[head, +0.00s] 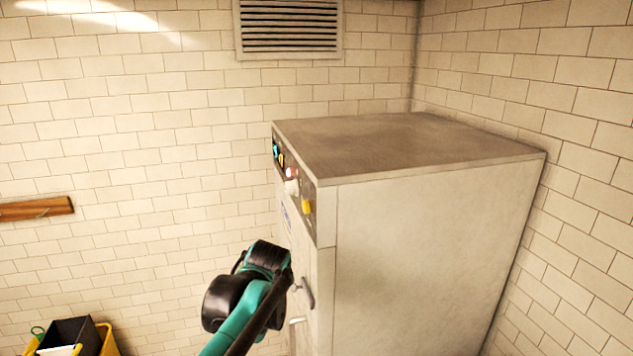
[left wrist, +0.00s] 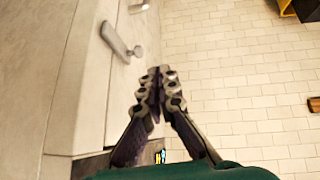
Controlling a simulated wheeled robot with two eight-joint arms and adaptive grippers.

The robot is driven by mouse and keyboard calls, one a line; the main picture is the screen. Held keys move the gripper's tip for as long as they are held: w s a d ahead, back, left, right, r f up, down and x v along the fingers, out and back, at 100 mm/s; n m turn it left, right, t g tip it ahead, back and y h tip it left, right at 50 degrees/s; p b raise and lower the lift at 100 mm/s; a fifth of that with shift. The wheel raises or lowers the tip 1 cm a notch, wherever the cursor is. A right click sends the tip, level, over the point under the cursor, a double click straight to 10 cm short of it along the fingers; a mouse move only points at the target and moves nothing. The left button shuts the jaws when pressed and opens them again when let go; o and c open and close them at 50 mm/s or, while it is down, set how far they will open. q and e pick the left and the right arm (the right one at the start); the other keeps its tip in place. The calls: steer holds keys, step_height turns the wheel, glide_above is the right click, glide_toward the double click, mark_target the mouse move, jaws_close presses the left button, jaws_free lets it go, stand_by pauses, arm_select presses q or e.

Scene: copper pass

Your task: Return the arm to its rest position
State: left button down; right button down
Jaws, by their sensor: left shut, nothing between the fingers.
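My left arm (head: 243,310) reaches up from the bottom of the head view and ends beside the front of a tall grey metal cabinet (head: 420,240). In the head view the fingers of the left gripper are hidden. In the left wrist view my left gripper (left wrist: 157,78) has its fingertips together with nothing between them. It is near the cabinet's front, where a metal handle (left wrist: 120,42) shows apart from the fingers. My right gripper is in neither view.
The cabinet's front panel has coloured buttons and a yellow switch (head: 307,206). A handle (head: 306,291) sticks out below. A vent (head: 289,28) is on the tiled wall. A wooden rail (head: 36,208) and a yellow-and-black bin (head: 75,338) are at left. Space between bin and arm looks clear.

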arm_select(q)
steer(key=s+a+f+m+b, duration=0.1)
steer(key=s+a+f+b, duration=0.2)
steer(key=s+f+b, duration=0.6)
steer(key=s+a+f+m+h+b, duration=0.1)
steer(key=s+a+f+m+b, duration=0.1)
steer(key=s+f+b, duration=0.7)
steer(key=s+a+f, duration=0.1)
steer(key=s+f, duration=0.3)
steer(key=f, duration=0.3)
steer(key=s+f, duration=0.4)
steer(key=f, duration=0.3)
steer(key=shift+s+a+m+g+b, duration=0.3)
steer(key=shift+a+b, duration=0.1)
